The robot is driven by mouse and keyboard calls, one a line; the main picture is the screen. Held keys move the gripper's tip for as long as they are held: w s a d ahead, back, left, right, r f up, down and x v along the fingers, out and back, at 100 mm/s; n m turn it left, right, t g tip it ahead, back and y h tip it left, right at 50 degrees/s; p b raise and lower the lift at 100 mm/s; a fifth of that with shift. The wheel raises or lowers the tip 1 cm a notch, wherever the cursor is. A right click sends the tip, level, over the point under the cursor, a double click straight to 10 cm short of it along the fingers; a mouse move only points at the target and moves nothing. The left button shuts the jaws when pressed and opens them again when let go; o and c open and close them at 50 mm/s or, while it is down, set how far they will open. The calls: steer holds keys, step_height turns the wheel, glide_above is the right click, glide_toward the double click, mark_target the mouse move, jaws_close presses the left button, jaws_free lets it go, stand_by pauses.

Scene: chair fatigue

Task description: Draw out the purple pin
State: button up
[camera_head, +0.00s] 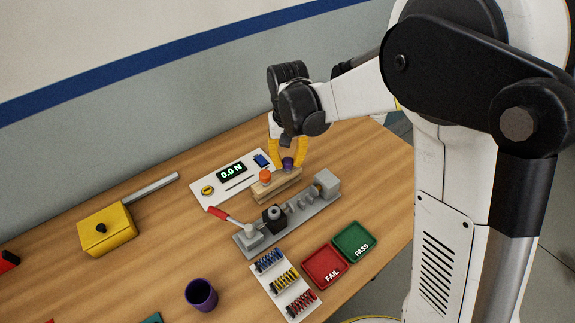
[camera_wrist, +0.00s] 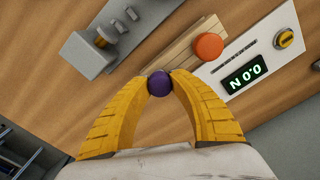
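The purple pin (camera_head: 288,163) shows as a round purple head at the right end of a wooden block (camera_head: 279,186). In the wrist view the purple head (camera_wrist: 159,84) sits between my two yellow fingertips. My gripper (camera_head: 288,161) comes down from above, and its fingertips appear to touch the head on both sides. It also shows in the wrist view (camera_wrist: 160,76). The pin's shaft is hidden, and I cannot tell how deep it sits. An orange knob (camera_head: 265,176) stands on the same block; it also shows in the wrist view (camera_wrist: 208,47).
A grey metal fixture (camera_head: 310,211) with a red lever lies just in front of the block. A white panel (camera_head: 214,198) with a "0.0 N" display is behind it. Red FAIL (camera_head: 324,267) and green PASS (camera_head: 354,242) trays, a purple cup (camera_head: 201,294) and a yellow block (camera_head: 108,229) stand around.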

steer(key=shift+r, duration=0.2)
jaws_close()
steer(key=shift+r+p, duration=1.95)
steer(key=shift+r, duration=0.75)
steer(key=shift+r+p, duration=1.35)
steer(key=shift+r, duration=0.65)
steer(key=shift+f, duration=0.1)
